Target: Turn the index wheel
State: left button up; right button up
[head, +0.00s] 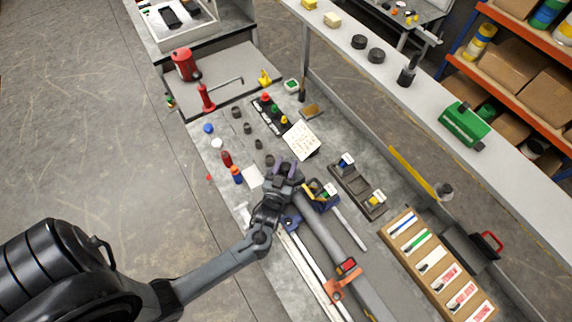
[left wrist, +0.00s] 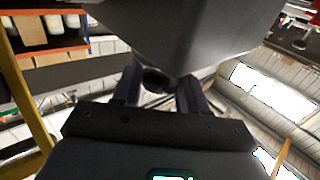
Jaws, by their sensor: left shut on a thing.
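My left gripper (head: 286,170) is at the middle of the grey bench, its fingers at the near side of a cream card with marks. In the left wrist view its two dark purplish fingers (left wrist: 160,92) stand either side of a small dark round part (left wrist: 157,79), which looks like the index wheel. The gripper is shut on it. A large grey body (left wrist: 180,35) lies close above it and fills the top of that view. In the head view the gripper hides the wheel, and I cannot tell its turn angle. My right gripper is not in view.
The cream card (head: 301,141) stands just beyond the gripper. Blue-and-yellow clamps (head: 320,196) and a long grey tube (head: 335,255) lie close on its right. A red bottle (head: 227,159) and a blue-and-orange bottle (head: 237,175) stand to the left. A wooden marker tray (head: 425,250) lies at right.

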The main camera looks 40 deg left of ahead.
pick_arm(q)
jog(key=m+t+h, duration=0.1)
jog(key=m+h, duration=0.1)
jog(key=h, duration=0.1)
jog(key=shift+a+r+h+p, duration=0.1)
jog(key=shift+h+p, duration=0.2)
jog(key=shift+p, duration=0.1)
jog(key=m+h, duration=0.2)
jog(key=shift+t+h, duration=0.3)
jog(key=shift+h, duration=0.1)
jog(key=m+h, duration=0.3)
jog(key=h, duration=0.1)
jog(key=shift+f, duration=0.2)
jog(key=m+h+b, duration=0.1)
jog(key=h, duration=0.1)
jog(key=shift+m+g+h+b, duration=0.3)
jog(key=shift+m+g+h, duration=0.1)
jog(key=shift+m+g+h+b, duration=0.3)
jog(key=shift+m+h+b, duration=0.1)
jog(key=shift+h, duration=0.3)
jog(key=m+g+h+b, duration=0.3)
jog(key=b, duration=0.1)
jog(key=m+g+h+b, duration=0.3)
jog(key=h+b, duration=0.1)
jog(key=shift+f+h, duration=0.15)
jog(key=shift+h, duration=0.15)
jog(key=shift+r+m+g+h+b, duration=0.2)
jog(key=shift+m+g+h+b, duration=0.45)
jog(key=shift+b, duration=0.5)
